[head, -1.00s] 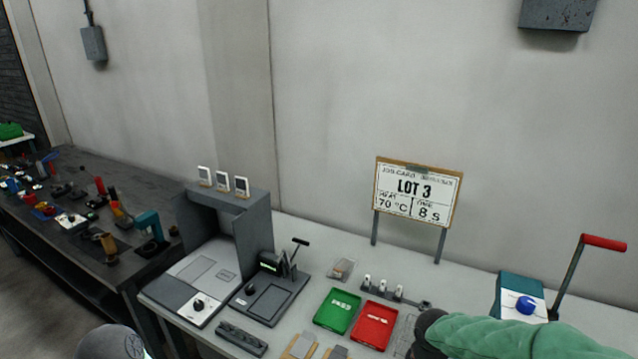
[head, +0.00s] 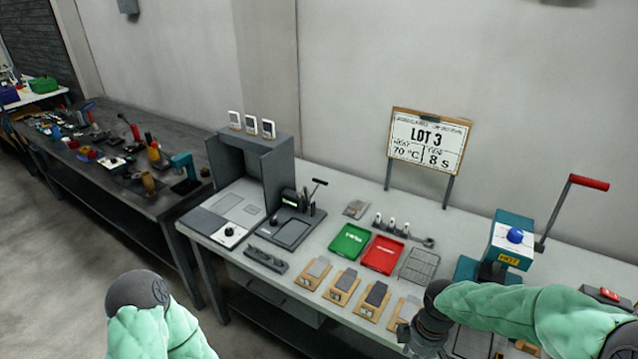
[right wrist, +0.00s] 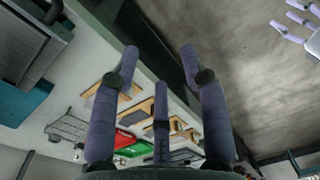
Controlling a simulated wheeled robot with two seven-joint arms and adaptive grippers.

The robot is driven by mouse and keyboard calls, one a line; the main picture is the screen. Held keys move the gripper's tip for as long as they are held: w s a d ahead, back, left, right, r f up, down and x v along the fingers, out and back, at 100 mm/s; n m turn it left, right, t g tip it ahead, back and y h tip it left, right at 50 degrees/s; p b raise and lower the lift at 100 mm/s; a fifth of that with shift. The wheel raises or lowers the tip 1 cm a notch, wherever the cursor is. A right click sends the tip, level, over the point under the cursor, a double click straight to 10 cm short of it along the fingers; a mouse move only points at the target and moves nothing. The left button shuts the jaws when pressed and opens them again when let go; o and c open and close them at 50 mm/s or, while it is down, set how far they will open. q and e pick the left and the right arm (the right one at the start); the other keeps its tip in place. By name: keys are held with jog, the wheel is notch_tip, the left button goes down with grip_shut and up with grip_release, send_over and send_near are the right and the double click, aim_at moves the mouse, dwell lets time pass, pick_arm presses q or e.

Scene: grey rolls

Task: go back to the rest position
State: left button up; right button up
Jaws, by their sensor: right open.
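My right gripper (right wrist: 160,62) is open in the right wrist view, with its purple fingers spread and nothing between them. In the head view my green-sleeved right arm comes in from the right, over the bench's front edge, and its fingers are hidden or cut off. My left arm shows at the bottom left of the head view, in front of the bench, with its hand out of that picture. Purple fingers of my left gripper (right wrist: 298,22) show at the top right corner of the right wrist view, partly cut off.
The light bench (head: 345,192) carries a grey booth (head: 262,165), a green tray (head: 350,242), a red tray (head: 382,254), wooden blocks with grey rolls (head: 343,287) and a teal press (head: 508,245). A lot card (head: 428,142) stands behind. Floor at left is clear.

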jog(key=s+a+f+m+y, duration=0.1)
jog(key=s+a+f+m, duration=0.3)
jog(key=f, duration=0.4)
jog(key=s+a+f+m+y, duration=0.1)
jog(key=s+a+f+m, duration=0.3)
jog(key=f, duration=0.3)
jog(key=s+a+f+m+y, duration=0.1)
jog(key=s+a+f+m, duration=0.2)
jog(key=f, duration=0.5)
jog(key=shift+s+a+f+m+t, duration=0.35)
jog(key=shift+a+m, duration=0.55)
jog(key=shift+m, duration=0.3)
